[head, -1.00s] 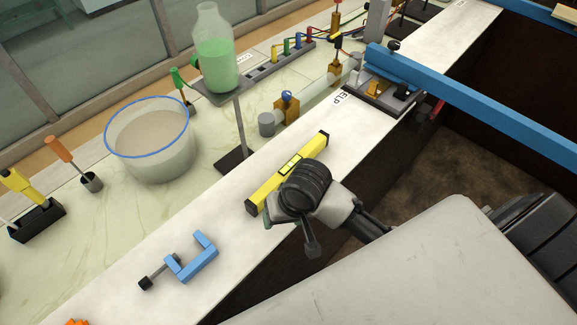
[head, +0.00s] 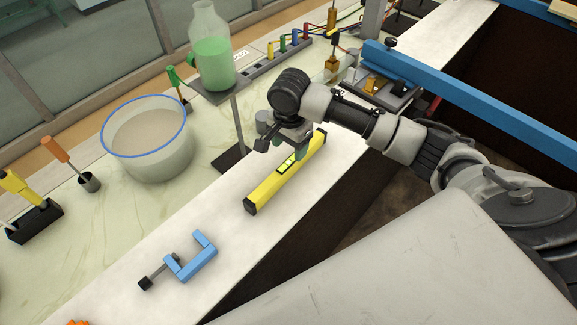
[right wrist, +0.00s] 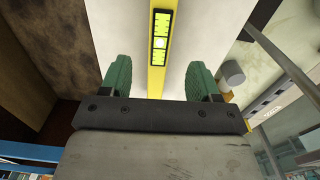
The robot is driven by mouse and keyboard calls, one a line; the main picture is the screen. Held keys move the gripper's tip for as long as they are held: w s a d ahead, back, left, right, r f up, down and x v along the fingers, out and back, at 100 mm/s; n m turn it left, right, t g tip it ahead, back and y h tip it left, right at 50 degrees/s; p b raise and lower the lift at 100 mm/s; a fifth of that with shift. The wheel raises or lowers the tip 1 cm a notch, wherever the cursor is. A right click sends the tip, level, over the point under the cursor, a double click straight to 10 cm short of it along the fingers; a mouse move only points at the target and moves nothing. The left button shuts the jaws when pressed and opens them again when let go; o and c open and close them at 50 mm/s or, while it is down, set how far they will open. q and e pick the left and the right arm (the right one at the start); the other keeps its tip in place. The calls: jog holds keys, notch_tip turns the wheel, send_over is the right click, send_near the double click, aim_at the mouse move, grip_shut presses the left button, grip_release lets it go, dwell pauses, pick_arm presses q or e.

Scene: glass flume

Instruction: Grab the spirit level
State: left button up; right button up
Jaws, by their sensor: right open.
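The yellow spirit level (head: 278,183) with black end caps lies on the white bench ledge, slanting up to the right in the head view. My right gripper (head: 283,147) is over its upper part, pointing down. In the right wrist view the level (right wrist: 158,70) runs between the two green fingers of the open right gripper (right wrist: 158,78), with a clear gap on each side. Its yellow-green vial window shows ahead of the fingertips. Whether the fingers are down around the level or still above it is hard to tell. My left gripper is out of view.
A blue clamp (head: 191,258) lies on the ledge at lower left. A blue-rimmed tub (head: 150,150) and a bottle of green liquid (head: 213,60) on a stand are behind. A blue beam (head: 470,95) crosses at right. The ledge drops off at its front edge.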

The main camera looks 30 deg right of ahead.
aim_at(289, 163)
notch_tip(289, 163, down, 3)
jog(key=shift+r, duration=0.1)
jog(key=f+p, duration=0.1)
jog(key=f, duration=0.1)
jog(key=f+p, duration=0.1)
jog(key=f, duration=0.1)
jog(key=shift+s+a+f, duration=0.1)
jog(key=shift+a+f, duration=0.05)
jog(key=shift+a, duration=0.05)
jog(key=shift+f, duration=0.5)
grip_shut()
